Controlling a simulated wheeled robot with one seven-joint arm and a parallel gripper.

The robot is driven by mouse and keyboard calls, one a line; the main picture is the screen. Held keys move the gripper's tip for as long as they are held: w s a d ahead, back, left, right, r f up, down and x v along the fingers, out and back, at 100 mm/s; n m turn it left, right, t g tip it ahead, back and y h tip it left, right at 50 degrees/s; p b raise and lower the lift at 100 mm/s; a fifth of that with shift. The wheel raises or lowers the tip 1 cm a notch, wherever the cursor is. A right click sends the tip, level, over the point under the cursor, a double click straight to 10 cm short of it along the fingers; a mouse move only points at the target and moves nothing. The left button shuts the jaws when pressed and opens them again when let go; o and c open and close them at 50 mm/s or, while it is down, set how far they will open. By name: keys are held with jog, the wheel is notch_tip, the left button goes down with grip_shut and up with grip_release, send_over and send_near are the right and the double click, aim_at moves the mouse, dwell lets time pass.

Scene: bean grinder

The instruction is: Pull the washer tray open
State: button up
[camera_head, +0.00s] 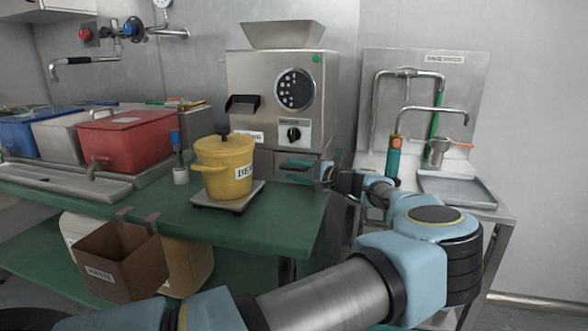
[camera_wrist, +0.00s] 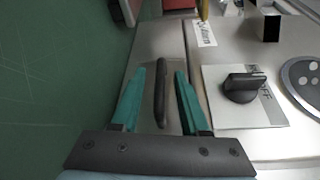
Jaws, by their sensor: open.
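A steel machine (camera_head: 262,85) with a round speaker-like dial and a black knob stands on the green counter. Low on its front is a panel like a drawer front (camera_wrist: 174,75) with a black bar handle (camera_wrist: 161,92). My gripper (camera_head: 290,171) is at this low front. In the wrist view its two teal fingers (camera_wrist: 160,75) are open, one on each side of the handle, with gaps showing. I cannot tell how deep the handle lies between them. The drawer front looks flush with the machine. At the right, a grey tray (camera_head: 456,189) lies on a steel stand under the taps.
A yellow pot (camera_head: 223,166) on a scale (camera_head: 228,201) stands left of my gripper. A red bin (camera_head: 126,139) is further left. A brown box (camera_head: 118,260) hangs at the counter's front edge. A tap unit (camera_head: 412,105) stands right of the machine.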

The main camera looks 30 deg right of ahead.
jog(key=shift+w, duration=0.1)
jog(key=shift+c, duration=0.4)
grip_shut()
dwell(1.0)
